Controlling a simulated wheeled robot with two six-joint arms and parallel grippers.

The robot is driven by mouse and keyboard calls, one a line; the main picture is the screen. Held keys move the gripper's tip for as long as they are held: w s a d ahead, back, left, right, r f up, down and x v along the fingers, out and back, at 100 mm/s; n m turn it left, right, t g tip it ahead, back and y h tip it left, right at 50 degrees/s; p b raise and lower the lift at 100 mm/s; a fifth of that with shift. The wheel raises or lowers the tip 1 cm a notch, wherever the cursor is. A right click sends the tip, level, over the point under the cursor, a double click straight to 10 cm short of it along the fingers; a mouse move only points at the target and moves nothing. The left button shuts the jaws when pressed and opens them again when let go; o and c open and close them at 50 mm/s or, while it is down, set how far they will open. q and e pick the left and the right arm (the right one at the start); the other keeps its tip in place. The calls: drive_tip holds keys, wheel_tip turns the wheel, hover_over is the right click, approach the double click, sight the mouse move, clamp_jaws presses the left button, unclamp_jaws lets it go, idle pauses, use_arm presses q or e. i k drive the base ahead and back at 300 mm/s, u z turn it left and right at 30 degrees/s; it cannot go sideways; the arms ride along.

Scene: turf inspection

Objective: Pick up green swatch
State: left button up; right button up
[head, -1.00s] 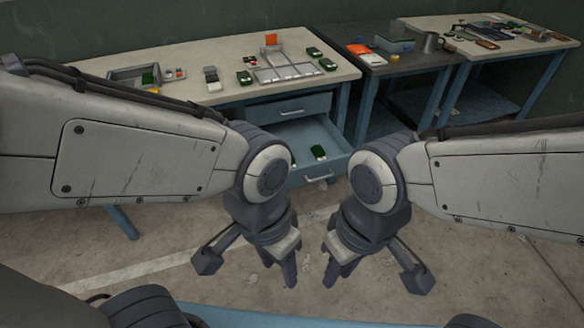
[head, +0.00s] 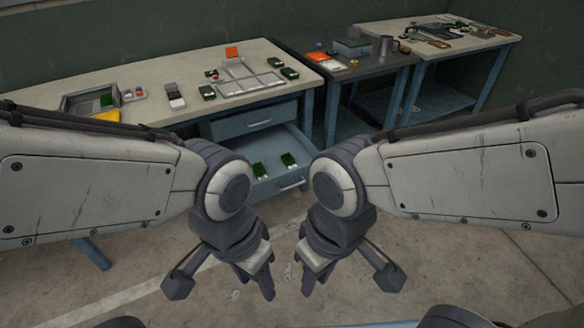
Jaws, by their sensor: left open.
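Several green swatches show in the head view. One swatch (head: 260,171) and another (head: 289,161) stand in the open lower drawer (head: 265,187). My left gripper (head: 258,281) is open and empty, pointing down over the floor in front of the drawer. My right gripper (head: 315,278) hangs beside it, apart from everything; its jaw gap is hard to judge.
The long table (head: 150,90) holds a grey rack (head: 250,84), a grey tray (head: 72,103) and a yellow item (head: 106,116). A dark table (head: 372,68) and another light table (head: 450,42) stand to the right. The drawer front juts out. The floor (head: 200,300) before it is clear.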

sight(290, 162)
drive_tip(key=u, duration=0.8)
drive_tip(key=i, duration=0.7)
drive_tip(key=u, duration=0.9)
drive_tip(key=i, duration=0.7)
drive_tip(key=z, duration=0.75)
drive_tip(key=i, duration=0.8)
drive_tip(key=z, duration=0.85)
